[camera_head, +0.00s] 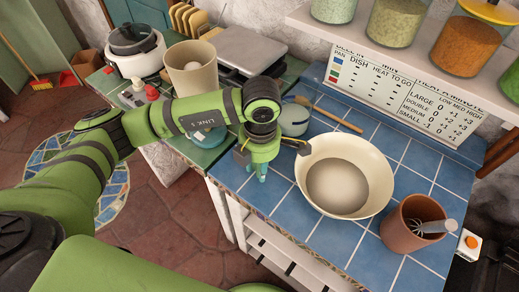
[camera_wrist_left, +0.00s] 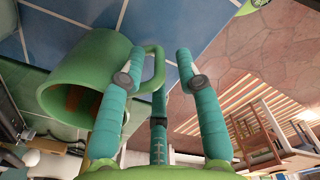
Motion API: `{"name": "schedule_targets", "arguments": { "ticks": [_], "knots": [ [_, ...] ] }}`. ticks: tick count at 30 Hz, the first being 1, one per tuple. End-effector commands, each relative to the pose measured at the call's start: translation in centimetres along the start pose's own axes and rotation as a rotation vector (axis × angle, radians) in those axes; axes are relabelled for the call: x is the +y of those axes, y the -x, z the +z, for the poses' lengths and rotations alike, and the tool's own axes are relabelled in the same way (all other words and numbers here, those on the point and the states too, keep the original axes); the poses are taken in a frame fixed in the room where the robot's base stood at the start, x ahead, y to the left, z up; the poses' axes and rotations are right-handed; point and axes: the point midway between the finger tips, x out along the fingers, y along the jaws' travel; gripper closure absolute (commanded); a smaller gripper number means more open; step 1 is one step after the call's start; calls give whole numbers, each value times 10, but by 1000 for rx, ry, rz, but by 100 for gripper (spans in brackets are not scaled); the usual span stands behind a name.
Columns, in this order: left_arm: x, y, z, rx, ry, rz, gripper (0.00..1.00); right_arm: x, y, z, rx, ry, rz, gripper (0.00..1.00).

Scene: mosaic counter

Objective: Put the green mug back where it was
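The green mug (camera_wrist_left: 82,80) shows in the left wrist view, left of centre, beside blue tiles, with its mouth towards the lower left. Its handle (camera_wrist_left: 155,68) lies between my left gripper's spread teal fingers. My left gripper (camera_head: 260,172) hangs fingers down over the blue tiled counter's left edge in the head view; its fingers also show in the left wrist view (camera_wrist_left: 160,65). The fingers are apart, not closed on the handle; contact is unclear. I cannot make out the mug in the head view. My right gripper is out of view.
A large cream bowl (camera_head: 372,174) stands right of my gripper on the blue tiled counter (camera_head: 310,235). A brown pot with a whisk (camera_head: 403,225) is further right. The counter's left edge drops to the floor.

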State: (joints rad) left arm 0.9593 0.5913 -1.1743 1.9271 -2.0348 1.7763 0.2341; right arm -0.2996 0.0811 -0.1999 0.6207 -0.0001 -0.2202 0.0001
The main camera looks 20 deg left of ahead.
Motion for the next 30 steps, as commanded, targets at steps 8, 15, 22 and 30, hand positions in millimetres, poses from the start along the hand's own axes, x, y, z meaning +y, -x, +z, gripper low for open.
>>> {"name": "schedule_targets", "arguments": {
  "ticks": [8,15,22,30],
  "knots": [
    [1,58,1,-6,-3,5,66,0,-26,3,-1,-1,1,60],
    [1,94,0,-2,0,3,66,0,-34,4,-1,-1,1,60],
    [0,102,0,-1,-1,0,66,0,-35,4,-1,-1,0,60],
    [0,102,0,-1,-1,0,66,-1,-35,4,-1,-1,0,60]
  ]
}}
